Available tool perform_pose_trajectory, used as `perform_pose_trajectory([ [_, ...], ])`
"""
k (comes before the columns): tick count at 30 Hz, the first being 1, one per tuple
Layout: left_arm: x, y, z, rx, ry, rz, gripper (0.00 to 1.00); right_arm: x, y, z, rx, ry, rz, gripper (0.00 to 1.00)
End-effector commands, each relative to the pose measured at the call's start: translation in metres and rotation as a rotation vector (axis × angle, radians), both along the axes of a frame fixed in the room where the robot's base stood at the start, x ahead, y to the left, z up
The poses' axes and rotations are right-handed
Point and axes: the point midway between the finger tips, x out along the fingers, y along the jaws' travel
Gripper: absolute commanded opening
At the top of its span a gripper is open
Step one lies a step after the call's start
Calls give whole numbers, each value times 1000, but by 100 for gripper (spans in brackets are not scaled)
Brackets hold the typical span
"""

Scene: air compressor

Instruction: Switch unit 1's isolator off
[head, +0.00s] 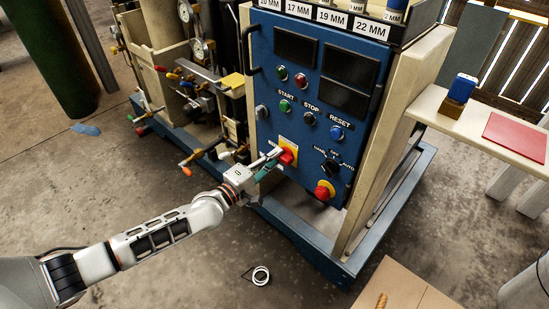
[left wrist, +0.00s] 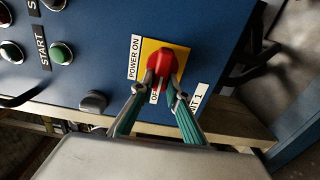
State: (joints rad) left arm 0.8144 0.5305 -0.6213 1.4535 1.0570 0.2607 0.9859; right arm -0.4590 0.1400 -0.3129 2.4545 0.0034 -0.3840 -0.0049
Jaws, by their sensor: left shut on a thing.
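The isolator is a red rotary handle (head: 288,156) on a yellow plate, low on the left of the blue control panel (head: 272,104). In the left wrist view the red handle (left wrist: 162,60) sits on its yellow plate (left wrist: 149,46), beside a POWER ON label (left wrist: 135,57). Labels partly reading OFF and UNIT 1 are half hidden by the fingers. My left gripper (head: 276,156) reaches in from the lower left, and its fingertips are closed on the handle from both sides, as the left wrist view (left wrist: 162,82) shows. My right gripper is out of view.
START (head: 285,106), STOP (head: 309,118) and RESET (head: 336,132) buttons sit above. A black selector (head: 329,167) and a red emergency knob (head: 325,191) are close on the right. Pipes and valves (head: 192,155) stand left. The concrete floor in front is mostly open.

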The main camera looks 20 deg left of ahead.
Motion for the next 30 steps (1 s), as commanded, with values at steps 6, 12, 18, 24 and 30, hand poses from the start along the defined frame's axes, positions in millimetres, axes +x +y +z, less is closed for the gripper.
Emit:
perform_pose_trajectory([
  [6, -1, -1, -2, -5, 4, -1, 0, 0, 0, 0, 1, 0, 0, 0],
  [12, -1, -1, -1, -4, 4, -1, 32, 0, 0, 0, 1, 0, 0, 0],
  [18, 0, -1, -1, -2, 2, 0, 32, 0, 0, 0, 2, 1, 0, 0],
  [24, -5, 1, -1, -2, 2, 0, 32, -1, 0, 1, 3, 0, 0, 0],
  [30, -31, 10, -2, -1, 3, -1, 32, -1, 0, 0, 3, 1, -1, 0],
])
